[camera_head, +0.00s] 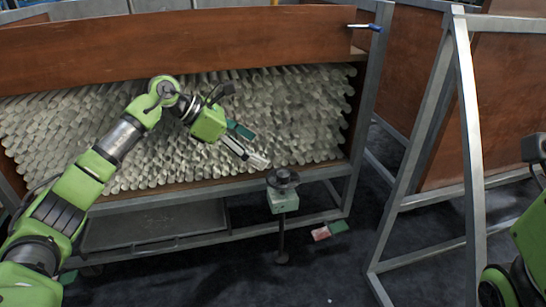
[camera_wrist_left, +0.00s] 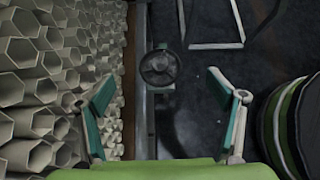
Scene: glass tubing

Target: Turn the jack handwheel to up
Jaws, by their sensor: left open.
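The jack handwheel (camera_head: 283,180) is a dark round wheel on top of a green-grey jack body (camera_head: 283,201), which stands on a thin post in front of the rack's lower rail. The handwheel also shows in the left wrist view (camera_wrist_left: 158,67), ahead of and between the spread fingers. My left gripper (camera_head: 250,150) is open and empty, up and to the left of the handwheel and apart from it. In the left wrist view my left gripper (camera_wrist_left: 161,84) shows its two green-padded fingers wide apart. At the right edge, only parts of my right arm show.
A rack (camera_head: 180,45) with brown panels holds many stacked glass tubes (camera_head: 300,105) close behind the left gripper. A metal A-frame (camera_head: 465,120) stands at the right. A small red and green object (camera_head: 330,230) lies on the dark floor. The floor between rack and frame is mostly clear.

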